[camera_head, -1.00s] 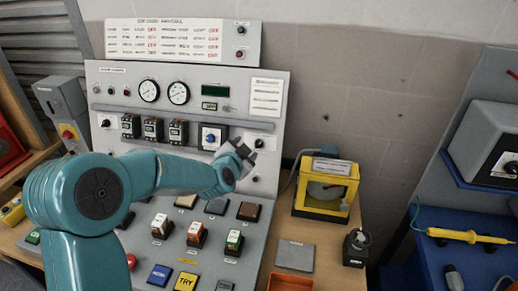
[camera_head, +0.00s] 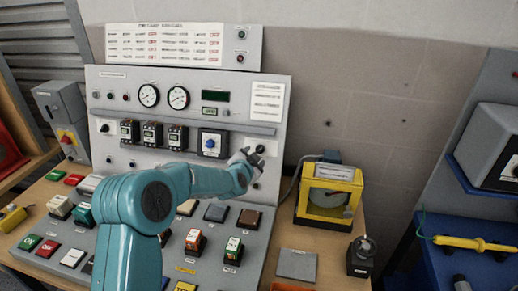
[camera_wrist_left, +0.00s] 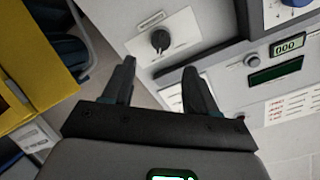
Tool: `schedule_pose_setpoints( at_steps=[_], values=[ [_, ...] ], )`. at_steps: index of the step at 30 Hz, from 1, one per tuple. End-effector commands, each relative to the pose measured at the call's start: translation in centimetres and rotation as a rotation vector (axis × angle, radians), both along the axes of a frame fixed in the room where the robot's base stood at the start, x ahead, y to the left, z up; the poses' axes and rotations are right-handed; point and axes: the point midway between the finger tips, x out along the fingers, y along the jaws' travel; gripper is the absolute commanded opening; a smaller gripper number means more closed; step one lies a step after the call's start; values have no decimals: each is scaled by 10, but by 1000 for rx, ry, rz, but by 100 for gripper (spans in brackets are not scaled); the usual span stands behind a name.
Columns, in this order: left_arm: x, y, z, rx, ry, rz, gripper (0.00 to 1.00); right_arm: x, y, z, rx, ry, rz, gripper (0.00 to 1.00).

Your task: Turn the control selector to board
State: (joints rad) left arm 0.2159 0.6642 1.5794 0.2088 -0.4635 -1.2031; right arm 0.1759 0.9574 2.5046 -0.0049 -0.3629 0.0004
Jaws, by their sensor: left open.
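The control selector is a small black knob (camera_wrist_left: 160,40) on a pale labelled plate in the left wrist view. It also shows in the head view as a dark knob (camera_head: 260,148) on the lower right of the grey upright panel. Its label is too small to read. My left gripper (camera_wrist_left: 160,72) is open and empty, and the knob appears just beyond its two fingertips, apart from them. In the head view my left gripper (camera_head: 254,155) is at the panel's right side, by the knob and partly overlapping its surroundings. My right gripper is not in view.
A blue knob (camera_head: 210,143) on a white plate is left of my gripper. A yellow-framed box (camera_head: 329,197) stands right of the panel on the wooden bench. Several coloured blocks lie on the sloped desk below my arm. A small black device (camera_head: 361,256) stands at the bench's right.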

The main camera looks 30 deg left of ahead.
Motion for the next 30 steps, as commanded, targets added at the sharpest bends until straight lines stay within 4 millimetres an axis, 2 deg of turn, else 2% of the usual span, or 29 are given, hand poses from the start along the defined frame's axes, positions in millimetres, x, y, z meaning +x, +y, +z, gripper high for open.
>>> schedule_pose_setpoints(
  at_steps=[6, 12, 18, 27, 29, 30],
  values=[
    [40, 9, -12, 0, 1, 0, 58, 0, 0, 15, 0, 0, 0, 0],
    [64, 14, -20, -1, 0, 0, 58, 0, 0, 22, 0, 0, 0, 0],
    [75, 16, -25, 1, 1, -1, 58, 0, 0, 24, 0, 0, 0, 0],
    [76, 17, -26, 0, 1, -1, 58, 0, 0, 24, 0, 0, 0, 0],
    [76, 17, -26, 0, 1, -1, 42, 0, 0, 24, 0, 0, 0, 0],
    [76, 17, -26, 0, 1, -1, 29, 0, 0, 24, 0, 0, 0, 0]
  ],
)
